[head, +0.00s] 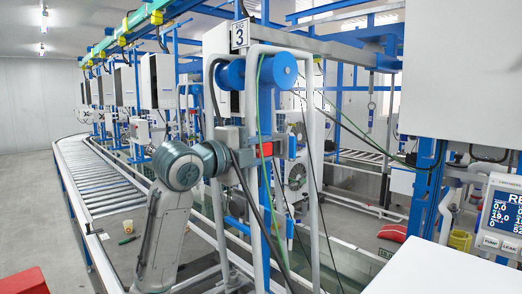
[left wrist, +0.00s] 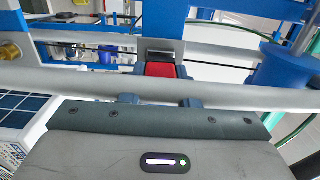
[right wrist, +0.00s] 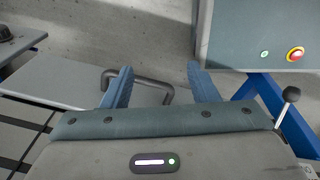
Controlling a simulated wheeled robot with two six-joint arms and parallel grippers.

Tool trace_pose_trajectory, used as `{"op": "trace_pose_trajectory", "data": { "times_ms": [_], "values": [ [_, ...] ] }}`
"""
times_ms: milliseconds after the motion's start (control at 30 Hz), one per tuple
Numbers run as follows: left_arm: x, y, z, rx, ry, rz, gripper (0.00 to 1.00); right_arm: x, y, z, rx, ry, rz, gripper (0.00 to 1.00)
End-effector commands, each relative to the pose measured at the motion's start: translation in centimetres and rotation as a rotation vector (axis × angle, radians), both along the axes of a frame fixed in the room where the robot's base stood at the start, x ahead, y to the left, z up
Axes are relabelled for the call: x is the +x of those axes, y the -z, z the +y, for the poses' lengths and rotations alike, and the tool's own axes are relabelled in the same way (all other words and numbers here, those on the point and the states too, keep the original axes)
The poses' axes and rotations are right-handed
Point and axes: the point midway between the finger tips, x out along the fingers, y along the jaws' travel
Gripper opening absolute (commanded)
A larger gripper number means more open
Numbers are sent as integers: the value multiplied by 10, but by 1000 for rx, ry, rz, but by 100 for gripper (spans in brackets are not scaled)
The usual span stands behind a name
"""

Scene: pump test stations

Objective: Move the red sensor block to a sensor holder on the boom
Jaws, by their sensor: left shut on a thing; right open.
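The red sensor block (head: 266,148) is in the head view at a grey and blue pipe stand, right at the tip of my left gripper (head: 254,146). In the left wrist view the red block (left wrist: 160,70) sits between my shut blue fingertips, behind a grey pipe that hides part of the fingers. A grey metal holder (left wrist: 160,50) shows directly beyond the block; I cannot tell whether they touch. My right gripper (right wrist: 160,83) is open and empty in the right wrist view; it is not in the head view.
Grey vertical pipes (head: 312,190), hanging hoses and blue cylinders (head: 258,72) stand close around my left gripper. A roller conveyor (head: 92,175) runs at the left. A screen unit (head: 500,215) is at the right. A cabinet with a red button (right wrist: 295,54) is near my right gripper.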

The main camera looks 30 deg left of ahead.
Motion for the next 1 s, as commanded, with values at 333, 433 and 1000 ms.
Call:
{"op": "trace_pose_trajectory", "data": {
  "times_ms": [333,433,1000],
  "values": [
    [0,0,1,0,0,0,0,0,0,0,0,0,0,54],
    [0,0,1,0,0,0,0,0,0,-1,-1,0,0,54],
    [0,0,0,0,0,0,0,1,0,-6,-6,-1,-1,54]
  ]
}}
